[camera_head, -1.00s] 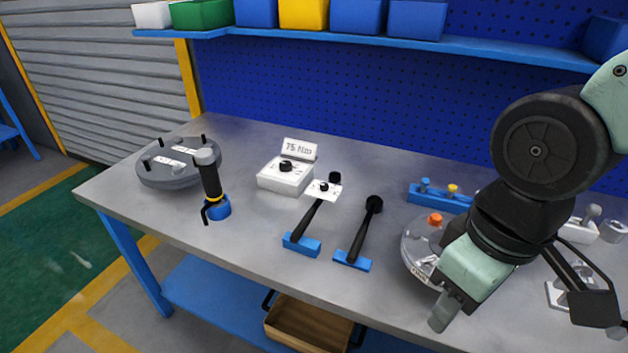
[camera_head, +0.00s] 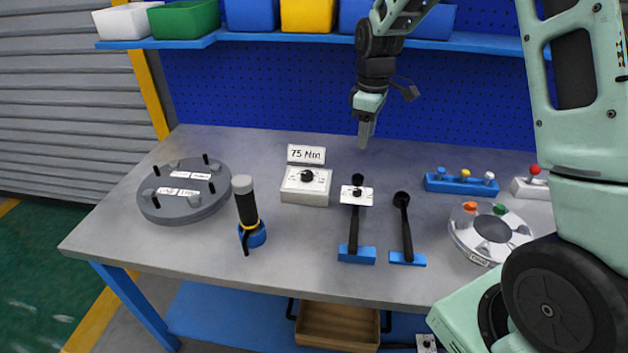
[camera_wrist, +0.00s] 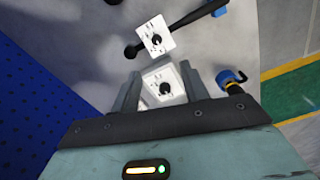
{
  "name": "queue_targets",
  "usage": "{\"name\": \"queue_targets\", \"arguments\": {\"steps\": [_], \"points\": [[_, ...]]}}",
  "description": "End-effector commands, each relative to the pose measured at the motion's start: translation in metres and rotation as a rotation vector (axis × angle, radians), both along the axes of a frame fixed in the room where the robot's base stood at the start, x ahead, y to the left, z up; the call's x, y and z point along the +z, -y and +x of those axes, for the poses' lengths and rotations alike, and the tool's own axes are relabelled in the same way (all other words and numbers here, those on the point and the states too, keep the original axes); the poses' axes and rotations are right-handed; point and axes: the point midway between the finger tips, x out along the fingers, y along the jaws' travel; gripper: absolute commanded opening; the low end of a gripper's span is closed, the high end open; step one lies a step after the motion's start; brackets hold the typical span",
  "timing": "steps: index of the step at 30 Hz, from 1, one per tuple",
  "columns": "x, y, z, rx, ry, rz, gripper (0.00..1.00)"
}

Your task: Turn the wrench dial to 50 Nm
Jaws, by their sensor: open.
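A torque wrench with a black handle (camera_head: 354,230) lies in a blue holder on the bench. Its white dial plate (camera_head: 356,203) carries a small black knob and also shows at the top of the wrist view (camera_wrist: 168,48). Left of it stands a white box (camera_head: 304,196) with a black dial knob (camera_head: 307,176) and a sign reading 75 Nm (camera_head: 306,154). In the wrist view the box's face (camera_wrist: 152,77) shows between my fingers. My gripper (camera_head: 364,135) is open and empty, pointing down above the back of the bench, apart from both dials. The scale readings are too small to read.
A second black tool (camera_head: 405,225) lies right of the wrench. A dark upright tool (camera_head: 247,212) and a round grey flange (camera_head: 184,205) stand left. A silver flanged part (camera_head: 462,240) and a blue rack (camera_head: 460,185) are right. A shelf (camera_head: 290,38) with bins hangs behind.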

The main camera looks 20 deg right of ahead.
Motion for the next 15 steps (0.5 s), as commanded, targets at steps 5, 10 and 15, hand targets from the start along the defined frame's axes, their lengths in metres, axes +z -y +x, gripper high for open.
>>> {"name": "queue_targets", "arguments": {"steps": [5,10,15], "points": [[-0.006,0.017,0.004,0.002,-0.004,-0.009,0.45],[-0.028,0.016,0.003,0.003,-0.008,-0.008,0.45],[-0.062,0.016,0.003,0.003,-0.008,-0.007,0.45]]}}
